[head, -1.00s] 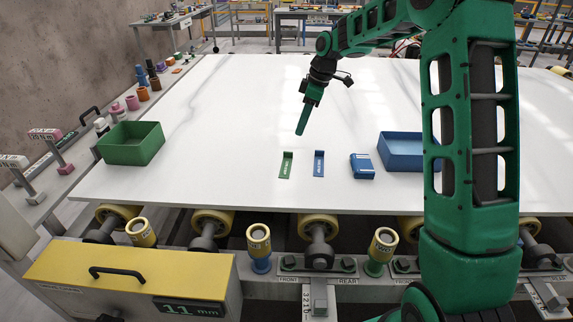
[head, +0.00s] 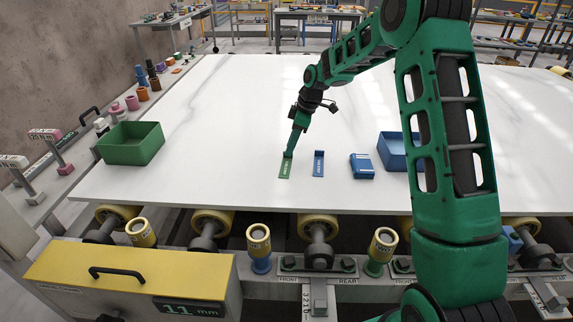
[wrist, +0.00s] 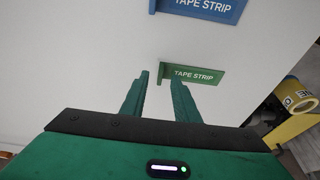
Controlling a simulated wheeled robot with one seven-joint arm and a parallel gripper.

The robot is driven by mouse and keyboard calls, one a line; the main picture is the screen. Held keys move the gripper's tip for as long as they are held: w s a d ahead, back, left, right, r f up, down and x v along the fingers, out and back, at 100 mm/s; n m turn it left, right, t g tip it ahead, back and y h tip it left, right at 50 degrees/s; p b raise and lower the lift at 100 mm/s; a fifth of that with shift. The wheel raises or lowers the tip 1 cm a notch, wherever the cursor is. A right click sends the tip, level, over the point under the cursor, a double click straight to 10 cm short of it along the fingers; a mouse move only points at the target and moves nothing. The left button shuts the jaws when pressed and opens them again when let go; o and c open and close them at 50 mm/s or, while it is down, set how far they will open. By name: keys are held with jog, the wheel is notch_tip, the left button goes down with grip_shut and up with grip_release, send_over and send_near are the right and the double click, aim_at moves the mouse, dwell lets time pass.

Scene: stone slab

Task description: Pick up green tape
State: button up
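The green tape strip (head: 285,168) lies on the white slab, with a short upright tab at its far end. In the wrist view the strip (wrist: 198,74) reads "TAPE STRIP" and lies just beyond my fingers. My gripper (head: 289,153) is low over the slab at the strip's tab end. In the wrist view its two green fingers (wrist: 160,84) stand apart with nothing between them. I cannot tell whether a finger touches the tab.
A blue tape strip (head: 318,165) lies right of the green one. Further right are a blue box-shaped item (head: 362,167) and a blue bin (head: 393,153). A green bin (head: 131,146) stands at the left. The slab (head: 220,110) between is clear.

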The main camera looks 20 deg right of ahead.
jog(key=shift+x, duration=0.95)
grip_shut()
jog(key=shift+r, duration=0.1)
